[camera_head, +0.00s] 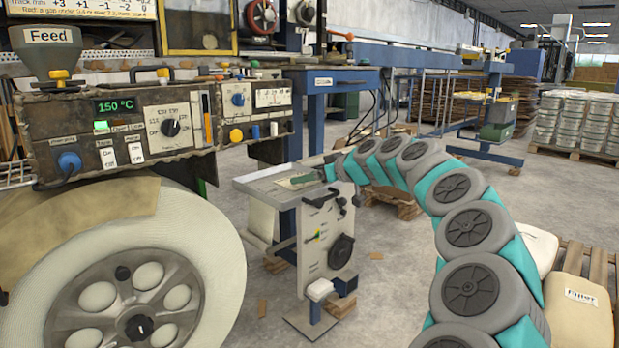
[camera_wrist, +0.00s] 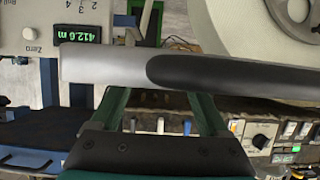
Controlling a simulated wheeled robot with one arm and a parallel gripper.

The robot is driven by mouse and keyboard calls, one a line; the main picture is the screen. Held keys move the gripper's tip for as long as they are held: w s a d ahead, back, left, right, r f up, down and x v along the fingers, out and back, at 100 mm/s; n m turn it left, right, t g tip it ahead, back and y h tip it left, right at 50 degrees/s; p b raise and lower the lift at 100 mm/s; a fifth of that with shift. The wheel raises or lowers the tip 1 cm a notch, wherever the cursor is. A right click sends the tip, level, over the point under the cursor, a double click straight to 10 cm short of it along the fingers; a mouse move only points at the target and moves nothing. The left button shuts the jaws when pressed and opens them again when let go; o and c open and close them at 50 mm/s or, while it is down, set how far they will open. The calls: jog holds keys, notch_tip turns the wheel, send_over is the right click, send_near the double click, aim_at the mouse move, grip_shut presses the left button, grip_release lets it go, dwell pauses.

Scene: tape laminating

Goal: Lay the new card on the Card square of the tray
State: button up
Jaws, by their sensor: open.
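My gripper (camera_head: 306,180) is small in the head view, low over the flat grey top of a stand (camera_head: 262,186). In the wrist view its two green fingers (camera_wrist: 162,94) are spread apart with a gap between them. A grey bar with a dark grip (camera_wrist: 200,70) crosses the view at the fingertips. I cannot tell whether it touches them. A pale flat patch shows on the stand top beside the gripper, too small to name. I cannot make out the new card, the tray or its Card square in either view.
A control panel (camera_head: 120,130) and large pale roll (camera_head: 120,270) fill the left. The stand has a dark knob (camera_head: 341,252) on its front. A blue bench (camera_head: 335,85) stands behind it. Filler sacks (camera_head: 578,310) lie at the right. A green display (camera_wrist: 77,37) shows in the wrist view.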

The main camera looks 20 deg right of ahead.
jog(key=shift+s+r, duration=0.1)
jog(key=shift+r, duration=0.05)
jog(key=b+v, duration=0.1)
jog(key=v, duration=1.1)
jog(key=shift+c, duration=0.3)
dwell(0.6)
